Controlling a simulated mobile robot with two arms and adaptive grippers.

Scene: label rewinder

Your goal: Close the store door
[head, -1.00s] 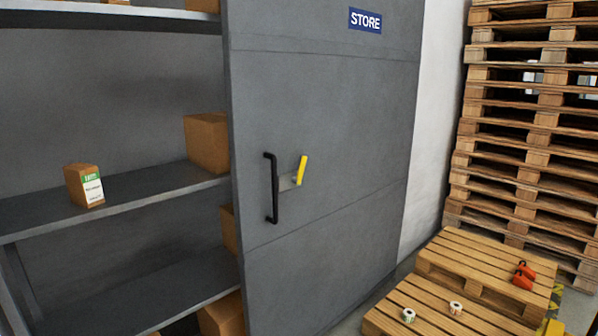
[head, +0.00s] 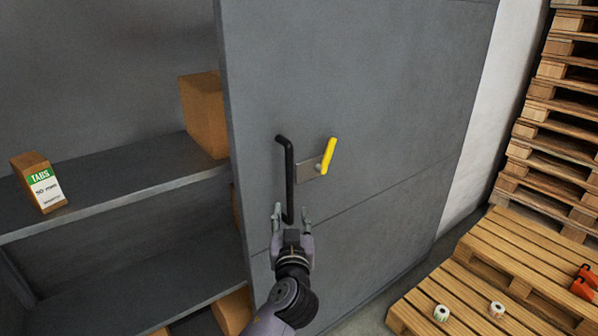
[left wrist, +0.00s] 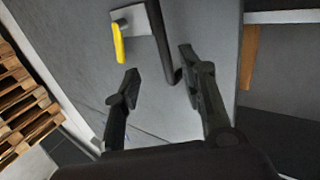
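The grey store door (head: 370,110) stands open, with shelves showing to its left. It bears a black upright bar handle (head: 289,180) and, to the right of that, a yellow lever (head: 328,155) on a metal plate. My left gripper (head: 291,213) is open at the lower end of the handle. In the left wrist view the fingers (left wrist: 160,90) are apart, with the handle (left wrist: 163,45) ahead between their lines, close to one finger; I cannot tell whether they touch. The yellow lever (left wrist: 119,42) is beyond the other finger. My right gripper is not in view.
The shelf (head: 110,185) left of the door holds a labelled box (head: 38,182) and a brown carton (head: 204,115). Low pallets (head: 470,290) with two label rolls and red items stand at lower right, beside a tall pallet stack (head: 560,130).

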